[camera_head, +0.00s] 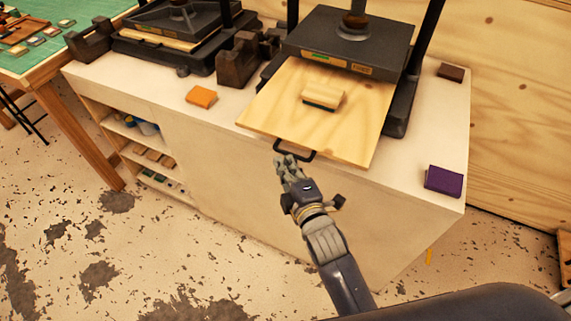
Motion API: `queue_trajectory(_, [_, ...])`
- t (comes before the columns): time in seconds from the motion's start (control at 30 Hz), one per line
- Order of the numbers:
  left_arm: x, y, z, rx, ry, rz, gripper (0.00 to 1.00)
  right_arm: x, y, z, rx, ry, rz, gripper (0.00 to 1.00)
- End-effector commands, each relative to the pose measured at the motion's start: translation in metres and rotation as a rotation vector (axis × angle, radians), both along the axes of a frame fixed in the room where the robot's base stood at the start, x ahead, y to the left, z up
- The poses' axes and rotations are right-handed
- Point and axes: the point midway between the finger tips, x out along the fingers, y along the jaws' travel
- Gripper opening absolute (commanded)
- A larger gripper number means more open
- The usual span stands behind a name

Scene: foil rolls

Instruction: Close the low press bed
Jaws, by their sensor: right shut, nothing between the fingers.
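The low press bed (300,116) is a light wooden board on the right-hand press. It sticks out toward me past the front edge of the cabinet top. A black handle (297,153) hangs at its front edge. A small wooden block with a dark green underside (324,97) lies on the bed. The dark press plate (350,44) is over the back of the bed. My right gripper (283,160) is shut and empty, with its fingertips close to the handle's left end; whether they touch it I cannot tell. My left gripper is out of view.
A second press (172,28) stands at the back left, beside dark brown holders (238,62). An orange block (201,96), a purple block (444,181) and a dark brown block (451,72) lie on the white cabinet top (160,88). A green-topped table (75,45) is at far left.

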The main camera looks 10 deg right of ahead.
Motion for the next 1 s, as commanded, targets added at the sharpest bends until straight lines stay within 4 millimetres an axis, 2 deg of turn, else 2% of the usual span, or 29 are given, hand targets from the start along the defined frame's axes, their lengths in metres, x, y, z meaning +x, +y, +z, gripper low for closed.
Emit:
queue_trajectory(0.17, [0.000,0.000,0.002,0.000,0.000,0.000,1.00,0.013,-0.009,0.001,-0.005,-0.003,0.000,0.00])
queue_trajectory(0.27, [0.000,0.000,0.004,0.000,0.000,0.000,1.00,0.027,-0.018,0.003,-0.006,-0.005,-0.001,0.00])
queue_trajectory(0.53, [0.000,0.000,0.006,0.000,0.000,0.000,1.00,0.084,-0.058,0.002,-0.010,-0.004,-0.002,0.00])
queue_trajectory(0.8, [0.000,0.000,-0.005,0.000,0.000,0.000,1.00,0.145,-0.100,0.000,-0.008,-0.004,-0.004,0.00])
queue_trajectory(1.0, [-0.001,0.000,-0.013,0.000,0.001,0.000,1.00,0.179,-0.122,-0.001,-0.005,-0.002,-0.003,0.00])
